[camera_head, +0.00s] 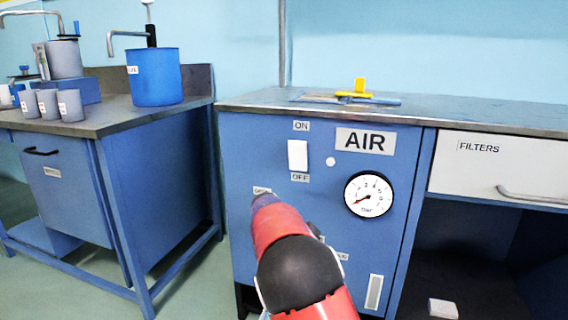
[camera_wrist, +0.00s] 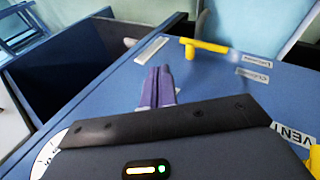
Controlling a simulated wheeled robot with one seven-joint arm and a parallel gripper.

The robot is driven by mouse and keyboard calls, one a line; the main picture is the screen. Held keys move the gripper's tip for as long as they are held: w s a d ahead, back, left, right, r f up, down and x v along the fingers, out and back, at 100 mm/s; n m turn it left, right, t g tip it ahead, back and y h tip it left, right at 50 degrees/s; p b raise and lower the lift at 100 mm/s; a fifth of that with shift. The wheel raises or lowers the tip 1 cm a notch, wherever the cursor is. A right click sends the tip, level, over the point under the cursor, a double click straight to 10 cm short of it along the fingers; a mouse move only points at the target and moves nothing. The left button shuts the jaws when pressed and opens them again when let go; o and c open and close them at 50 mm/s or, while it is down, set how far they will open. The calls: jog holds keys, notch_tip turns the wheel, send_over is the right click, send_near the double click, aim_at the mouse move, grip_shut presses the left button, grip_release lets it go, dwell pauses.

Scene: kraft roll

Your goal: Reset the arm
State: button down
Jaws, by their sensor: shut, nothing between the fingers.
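My red and black arm (camera_head: 300,265) reaches up in front of the blue AIR cabinet (camera_head: 250,150) in the head view. It covers part of the cabinet's lower front, and my gripper is hidden there. In the wrist view my gripper (camera_wrist: 159,72) shows as two purple fingers closed together, with nothing between them. Behind the fingers is the blue panel (camera_wrist: 220,90). A yellow handle (camera_wrist: 205,46) is on the panel beyond the fingertips, apart from them.
A white switch (camera_head: 297,156) and a gauge (camera_head: 369,194) are on the cabinet front. A FILTERS drawer (camera_head: 500,165) is at right, above an open bay. A side bench (camera_head: 90,122) with a blue pot (camera_head: 155,78) stands left. Another yellow part (camera_wrist: 314,160) shows at the wrist view's right edge.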

jog(key=s+d+r+t+y+p, duration=0.1)
jog(key=s+d+r+y, duration=0.25)
jog(key=s+r, duration=0.45)
jog(key=s+d+r+t+y+p, duration=0.15)
jog(key=s+d+r, duration=0.35)
jog(key=s, duration=0.5)
jog(key=s+a+r+n+t+y+p, duration=0.1)
jog(key=s+t+y+p, duration=0.1)
jog(key=s, duration=1.4)
jog(key=shift+s+r+n+p, duration=0.3)
jog(key=shift+s+p, duration=0.05)
jog(key=shift+p, duration=0.1)
jog(key=shift+a, duration=0.1)
